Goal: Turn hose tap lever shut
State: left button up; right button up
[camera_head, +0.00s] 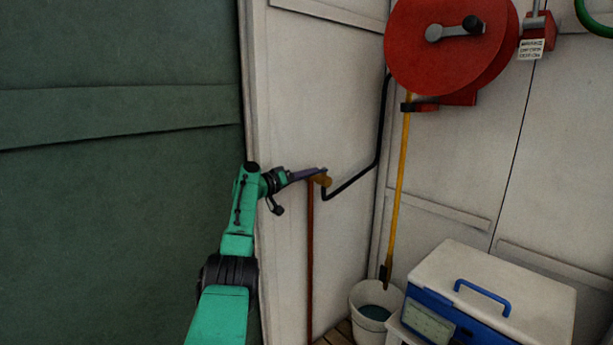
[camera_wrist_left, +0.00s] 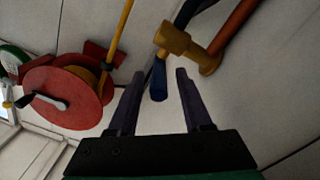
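The hose tap is a brass body (camera_head: 323,181) on top of a red-brown upright pipe (camera_head: 310,260) by the wall. In the left wrist view the brass tap (camera_wrist_left: 176,40) shows with its blue lever (camera_wrist_left: 158,82) pointing back toward my gripper. My left gripper (camera_wrist_left: 160,73) is open, with the lever's end between its two dark fingers and a visible gap to the right finger. Whether the left finger touches the lever is unclear. In the head view the left gripper (camera_head: 318,171) is at the tap and hides the lever. My right gripper is not in view.
A black hose (camera_head: 377,145) runs from the tap up to a red hose reel (camera_head: 440,60). A yellow pole (camera_head: 400,185) stands in a white bucket (camera_head: 362,296). A white and blue cooler box (camera_head: 500,285) is at lower right. A green panel (camera_head: 120,180) fills the left.

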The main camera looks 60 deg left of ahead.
pick_arm(q)
jog(key=shift+s+f+b, duration=0.4)
jog(key=shift+s+b, duration=0.3)
jog(key=shift+b, duration=0.2)
jog(key=s+d+b, duration=0.2)
jog(key=s+b, duration=0.4)
jog(key=s, duration=0.7)
jog(key=shift+r, duration=0.35)
jog(key=shift+d, duration=0.1)
